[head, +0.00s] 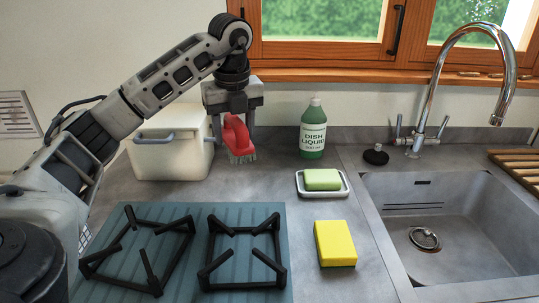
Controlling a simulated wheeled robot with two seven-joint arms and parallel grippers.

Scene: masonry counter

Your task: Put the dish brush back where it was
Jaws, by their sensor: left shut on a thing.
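A red dish brush (237,136) with pale bristles pointing down hangs in my left gripper (234,115). The gripper is shut on the brush and points down. It is in front of and to the right of a cream lidded container (165,158) at the back of the counter. The bristle tips look close to the counter top, but I cannot tell whether they touch it. My right gripper is not in view.
A green dish liquid bottle (313,135) stands at the back. A green soap bar (322,179) lies on a white dish (344,188). A yellow sponge (335,243) lies in front. The sink (460,215) with its tap (428,100) is right; black pan grates (240,250) are front left.

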